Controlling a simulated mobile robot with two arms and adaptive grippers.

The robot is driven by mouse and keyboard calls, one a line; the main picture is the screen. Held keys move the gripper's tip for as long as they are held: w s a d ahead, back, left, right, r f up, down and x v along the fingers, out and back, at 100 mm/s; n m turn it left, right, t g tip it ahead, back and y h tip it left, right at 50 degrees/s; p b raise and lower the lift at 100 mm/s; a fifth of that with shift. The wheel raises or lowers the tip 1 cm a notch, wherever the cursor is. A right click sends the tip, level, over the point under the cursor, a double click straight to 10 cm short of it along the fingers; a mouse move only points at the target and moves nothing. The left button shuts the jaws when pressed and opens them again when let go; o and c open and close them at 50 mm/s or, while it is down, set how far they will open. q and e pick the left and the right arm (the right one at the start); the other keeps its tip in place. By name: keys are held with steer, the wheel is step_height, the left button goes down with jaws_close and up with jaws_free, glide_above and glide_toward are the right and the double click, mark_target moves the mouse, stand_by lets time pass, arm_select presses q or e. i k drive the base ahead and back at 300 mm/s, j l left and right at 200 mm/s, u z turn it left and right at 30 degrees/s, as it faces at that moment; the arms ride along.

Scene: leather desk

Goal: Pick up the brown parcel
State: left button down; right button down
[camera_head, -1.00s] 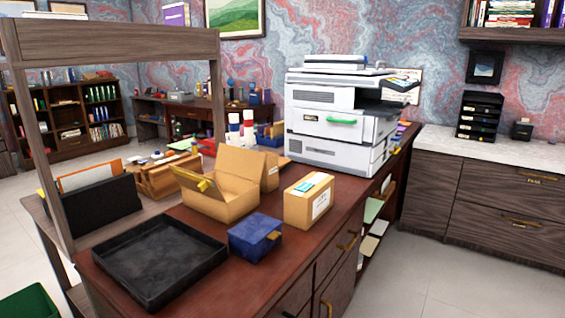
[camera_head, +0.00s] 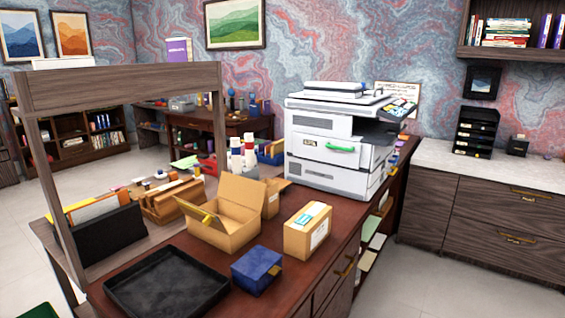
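A brown parcel (camera_head: 307,231), a closed cardboard box with a white and teal label on top and a white label on one side, stands on the red-brown desk (camera_head: 205,252). It is right of the open cardboard box (camera_head: 224,222) and in front of the printer. Another brown box (camera_head: 271,203) stands partly hidden behind the open box. Neither of my grippers shows in the head view.
A black tray (camera_head: 128,291) and a blue box (camera_head: 257,270) lie on the near part of the desk. A large white printer (camera_head: 331,150) stands behind the parcel. A wooden frame (camera_head: 222,130) rises at the left. Open floor lies to the right.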

mark_target(299, 241)
steer(key=l+u, duration=0.1)
steer(key=u, duration=0.6)
steer(key=i+l+u, duration=0.15)
steer(key=l+u, duration=0.2)
steer(key=l, duration=0.35)
steer(key=i+l+u, duration=0.1)
steer(key=l+u, duration=0.25)
steer(key=l, duration=0.35)
steer(key=l+u, duration=0.4)
steer(key=l, duration=0.3)
